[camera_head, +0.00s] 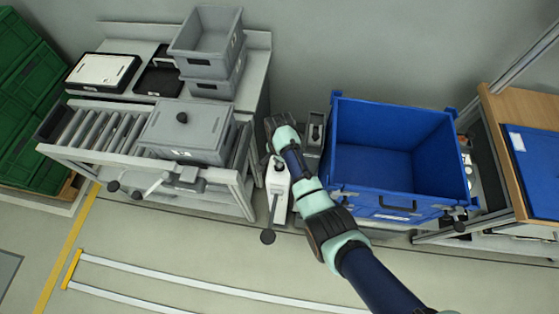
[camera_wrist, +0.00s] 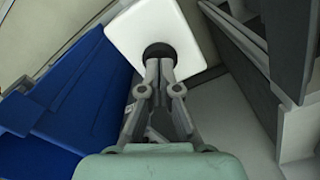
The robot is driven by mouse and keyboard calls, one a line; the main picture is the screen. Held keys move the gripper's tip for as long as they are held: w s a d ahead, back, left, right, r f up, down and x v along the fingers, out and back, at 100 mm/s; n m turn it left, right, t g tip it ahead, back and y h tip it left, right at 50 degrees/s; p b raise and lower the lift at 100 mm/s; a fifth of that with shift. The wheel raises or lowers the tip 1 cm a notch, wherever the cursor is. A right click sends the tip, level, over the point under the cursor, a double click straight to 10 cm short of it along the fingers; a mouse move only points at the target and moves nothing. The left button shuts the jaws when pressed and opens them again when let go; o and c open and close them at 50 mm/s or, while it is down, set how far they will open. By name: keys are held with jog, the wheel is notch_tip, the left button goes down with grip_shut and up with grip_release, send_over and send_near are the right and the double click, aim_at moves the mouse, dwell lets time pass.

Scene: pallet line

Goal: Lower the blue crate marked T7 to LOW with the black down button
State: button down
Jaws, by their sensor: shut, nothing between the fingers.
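The large blue crate (camera_head: 395,125) stands open and empty, right of centre in the head view. It has a small white label on its front, too small to read. Its blue side (camera_wrist: 75,95) fills the left of the wrist view. A round black button (camera_wrist: 160,49) sits on a white square plate (camera_wrist: 132,33) in the wrist view. My gripper (camera_wrist: 159,66) is shut and empty. Its fingertips overlap the button's lower edge in the picture; whether they touch cannot be told. In the head view my arm reaches to the left of the crate, and the fingertips are not clear.
A pale column (camera_head: 279,190) with a black-knobbed lever stands left of my arm. A roller conveyor (camera_head: 90,130) with a lidded grey box (camera_head: 185,135) is further left. Stacked grey crates (camera_head: 207,40) stand behind. A wooden-topped bench (camera_head: 500,110) is at right.

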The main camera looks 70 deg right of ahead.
jog(key=shift+f+b, duration=0.5)
jog(key=shift+f, duration=0.5)
dwell(3.2)
dwell(0.9)
notch_tip(320, 180, up, 8)
jog(key=p, duration=0.7)
jog(key=shift+f+p, duration=0.25)
jog(key=shift+p, duration=0.1)
jog(key=shift+f, duration=0.25)
